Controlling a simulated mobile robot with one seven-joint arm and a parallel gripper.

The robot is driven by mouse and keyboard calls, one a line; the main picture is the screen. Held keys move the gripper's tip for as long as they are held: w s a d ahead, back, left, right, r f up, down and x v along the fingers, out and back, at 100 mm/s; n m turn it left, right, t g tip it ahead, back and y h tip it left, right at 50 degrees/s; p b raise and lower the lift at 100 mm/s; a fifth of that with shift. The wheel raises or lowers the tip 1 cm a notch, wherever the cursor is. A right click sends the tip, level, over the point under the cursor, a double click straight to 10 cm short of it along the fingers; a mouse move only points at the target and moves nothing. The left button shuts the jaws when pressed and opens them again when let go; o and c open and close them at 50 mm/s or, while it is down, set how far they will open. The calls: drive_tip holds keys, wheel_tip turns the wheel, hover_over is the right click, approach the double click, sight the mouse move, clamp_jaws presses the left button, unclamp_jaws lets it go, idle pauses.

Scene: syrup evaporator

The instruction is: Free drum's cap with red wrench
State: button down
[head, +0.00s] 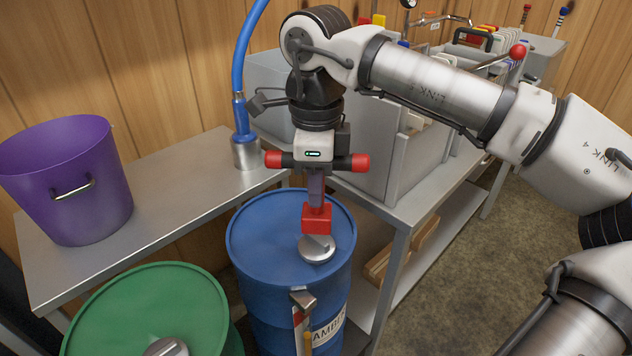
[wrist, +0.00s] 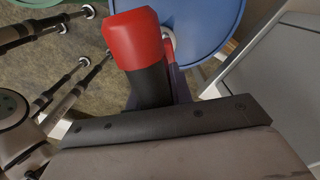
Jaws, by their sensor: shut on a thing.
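The blue drum (head: 262,245) stands at the lower middle with part of an "AMBER" label showing on its side. A round grey metal cap (head: 317,250) sits on its lid and partly shows in the wrist view (wrist: 168,36). My gripper (head: 314,172) is above the lid, pointing down, shut on the red wrench (head: 317,219). A red end fills the upper middle of the wrist view (wrist: 138,38). The red block overlaps the cap; I cannot tell whether they touch.
A green drum (head: 135,310) with its own grey cap (head: 166,347) stands at lower left. A purple bucket (head: 65,180) and a blue hose (head: 240,70) are on the metal bench (head: 165,205). Grey bins (head: 375,140) stand behind. Floor is clear at right.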

drive_tip(key=m, duration=0.4)
drive_tip(key=shift+b, duration=0.35)
drive_tip(key=m, duration=0.4)
drive_tip(key=shift+f+b, duration=0.25)
drive_tip(key=shift+b, duration=0.1)
drive_tip(key=shift+f, duration=0.25)
drive_tip(key=shift+f+b, duration=0.25)
drive_tip(key=shift+b, duration=0.05)
drive_tip(key=shift+f+b, duration=0.6)
drive_tip(key=shift+f, duration=0.3)
drive_tip(key=shift+f, duration=0.1)
drive_tip(key=shift+f+b, duration=0.4)
drive_tip(key=shift+f, duration=0.1)
